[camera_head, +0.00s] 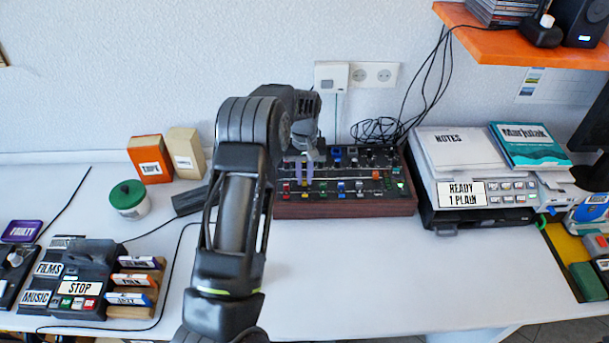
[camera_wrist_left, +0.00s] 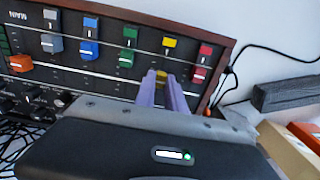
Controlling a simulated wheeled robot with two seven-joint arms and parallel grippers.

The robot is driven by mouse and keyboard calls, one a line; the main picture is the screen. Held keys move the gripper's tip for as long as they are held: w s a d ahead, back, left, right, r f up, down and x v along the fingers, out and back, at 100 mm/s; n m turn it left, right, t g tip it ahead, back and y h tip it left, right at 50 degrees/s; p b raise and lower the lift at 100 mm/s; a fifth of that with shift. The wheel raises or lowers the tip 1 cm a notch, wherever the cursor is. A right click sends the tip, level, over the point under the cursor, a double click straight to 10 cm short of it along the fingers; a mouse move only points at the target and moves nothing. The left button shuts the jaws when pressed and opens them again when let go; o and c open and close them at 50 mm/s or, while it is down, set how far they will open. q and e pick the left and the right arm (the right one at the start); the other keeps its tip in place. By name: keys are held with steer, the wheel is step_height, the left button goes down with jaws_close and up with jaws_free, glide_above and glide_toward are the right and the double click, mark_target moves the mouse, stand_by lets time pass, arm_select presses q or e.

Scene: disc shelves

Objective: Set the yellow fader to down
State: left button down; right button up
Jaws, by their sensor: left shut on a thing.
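The mixer (camera_head: 345,207) is a dark panel in a wooden case at the back of the table, with a row of coloured faders. My left gripper (camera_head: 304,176) reaches down over its left part. In the left wrist view, the mixer appears the other way round, and the purple fingers of my left gripper (camera_wrist_left: 166,90) are shut on the yellow fader cap (camera_wrist_left: 160,74). The fingers partly hide the cap and its slot. A second yellow piece (camera_wrist_left: 168,42) lies in the same column, nearer the mixer's front edge. My right gripper is not in view.
The red fader (camera_wrist_left: 200,73) and green fader (camera_wrist_left: 126,58) flank the yellow one closely. A jar (camera_head: 130,202) and small boxes (camera_head: 185,150) stand left.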

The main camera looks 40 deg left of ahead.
arm_select(q)
steer(key=shift+w+a, duration=0.25)
steer(key=shift+w, duration=0.1)
steer(key=c, duration=1.8)
jaws_free()
steer(key=shift+w+a, duration=0.1)
steer(key=shift+c, duration=0.2)
steer(key=o, duration=0.3)
steer(key=shift+r, duration=0.1)
steer(key=shift+o, duration=0.7)
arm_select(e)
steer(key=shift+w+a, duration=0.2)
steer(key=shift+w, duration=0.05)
arm_select(q)
steer(key=shift+r+b, duration=0.75)
steer(key=shift+r, duration=3.05)
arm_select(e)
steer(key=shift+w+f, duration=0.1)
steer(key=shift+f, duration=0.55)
